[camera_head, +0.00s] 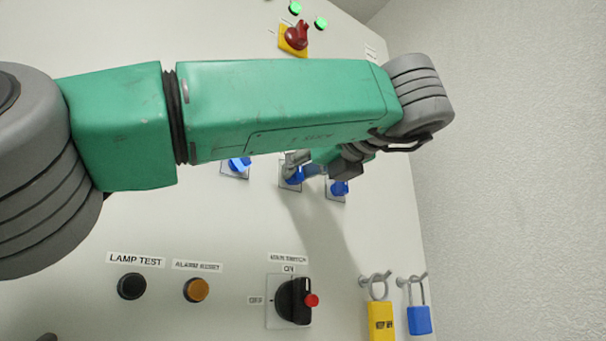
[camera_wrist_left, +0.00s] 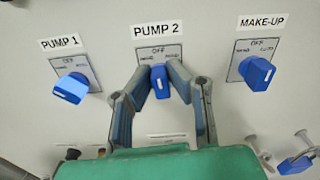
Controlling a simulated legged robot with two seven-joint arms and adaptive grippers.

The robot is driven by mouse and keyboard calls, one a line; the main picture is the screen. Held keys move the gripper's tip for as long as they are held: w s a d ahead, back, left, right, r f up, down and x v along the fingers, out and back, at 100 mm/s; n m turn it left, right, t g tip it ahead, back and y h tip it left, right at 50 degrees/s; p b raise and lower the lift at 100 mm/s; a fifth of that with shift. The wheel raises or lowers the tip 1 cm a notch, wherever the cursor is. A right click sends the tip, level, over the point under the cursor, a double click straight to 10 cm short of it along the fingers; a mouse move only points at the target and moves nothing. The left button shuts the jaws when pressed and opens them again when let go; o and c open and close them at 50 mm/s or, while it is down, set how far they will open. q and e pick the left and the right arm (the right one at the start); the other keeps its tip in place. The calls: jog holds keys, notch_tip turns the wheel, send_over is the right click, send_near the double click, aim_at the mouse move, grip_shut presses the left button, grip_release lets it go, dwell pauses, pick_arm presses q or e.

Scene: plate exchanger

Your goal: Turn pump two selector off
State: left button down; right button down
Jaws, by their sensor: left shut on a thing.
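The pump two selector (camera_wrist_left: 159,82) is a blue knob on a light plate under the PUMP 2 label in the left wrist view. It also shows in the head view (camera_head: 293,176), partly covered by my fingers. My left gripper (camera_wrist_left: 155,76) has its two fingers on either side of this knob and is shut on it. In the head view my left gripper (camera_head: 300,168) reaches the panel from the right, below my green arm. My right gripper is not in view.
The pump 1 knob (camera_wrist_left: 71,88) and the make-up knob (camera_wrist_left: 257,73) flank it. Below are a black lamp test button (camera_head: 132,286), an orange alarm reset button (camera_head: 197,290), a main switch (camera_head: 294,300) and hanging padlocks (camera_head: 381,320). A red switch (camera_head: 296,37) sits above my arm.

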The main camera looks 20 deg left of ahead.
pick_arm(q)
jog(key=shift+a+r+m, duration=0.15)
jog(key=shift+r+m, duration=0.05)
jog(key=shift+m, duration=0.3)
jog(key=c, duration=1.6)
grip_release()
jog(key=shift+w+f, duration=0.1)
jog(key=shift+o, duration=0.3)
jog(key=shift+w+f, duration=0.2)
jog(key=shift+w, duration=0.15)
jog(key=shift+s, duration=0.35)
jog(key=v, duration=0.7)
jog(key=shift+w, duration=0.1)
